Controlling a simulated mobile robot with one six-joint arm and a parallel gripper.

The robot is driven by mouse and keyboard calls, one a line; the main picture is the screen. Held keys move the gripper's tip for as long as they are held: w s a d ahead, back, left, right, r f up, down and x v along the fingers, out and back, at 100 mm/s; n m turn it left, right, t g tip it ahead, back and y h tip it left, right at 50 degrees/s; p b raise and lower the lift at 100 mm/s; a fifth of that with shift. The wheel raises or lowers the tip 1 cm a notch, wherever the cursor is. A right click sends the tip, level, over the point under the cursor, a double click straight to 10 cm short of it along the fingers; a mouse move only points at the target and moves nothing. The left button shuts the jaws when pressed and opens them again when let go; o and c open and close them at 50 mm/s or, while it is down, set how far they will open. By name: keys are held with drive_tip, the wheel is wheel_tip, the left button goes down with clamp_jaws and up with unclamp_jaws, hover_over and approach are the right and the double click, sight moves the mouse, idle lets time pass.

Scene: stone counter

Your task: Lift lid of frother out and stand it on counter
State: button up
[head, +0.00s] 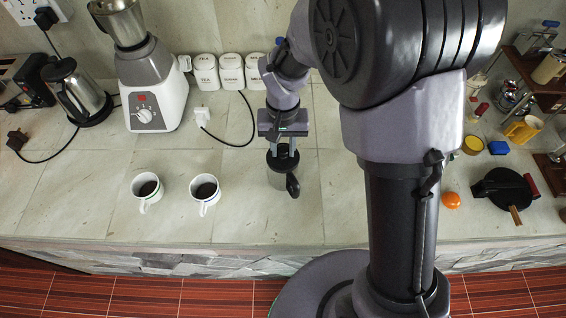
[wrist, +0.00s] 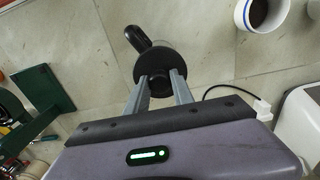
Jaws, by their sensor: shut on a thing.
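The frother stands on the counter, with a grey metal body (head: 277,181) and a black handle (head: 293,186) on its right side. Its black lid (head: 283,163) is at the top of the body, under my gripper (head: 283,151). In the wrist view the lid (wrist: 160,68) is a dark disc, with the handle (wrist: 137,38) beyond it to the left. My gripper (wrist: 160,88) points down and its two fingers are shut on the lid's middle. I cannot tell whether there is a gap between lid and body.
Two white mugs with dark drink, the nearer one (head: 205,194) and another (head: 147,191), stand left of the frother. A blender (head: 150,95), kettle (head: 77,92) and white canisters (head: 231,72) line the back. Bare counter (head: 250,222) lies in front.

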drive_tip(key=shift+r, duration=0.1)
idle(0.3)
wheel_tip(320, 180, up, 13)
drive_tip(key=p, duration=1)
drive_tip(key=shift+r, duration=0.15)
drive_tip(key=w+d+p, duration=0.2)
drive_tip(key=d, duration=1.3)
drive_tip(key=shift+w+d, duration=0.25)
drive_tip(key=shift+d, duration=0.05)
idle(0.5)
idle(0.6)
wheel_tip(320, 180, down, 14)
drive_tip(key=b, duration=1.1)
drive_tip(key=shift+r, duration=0.25)
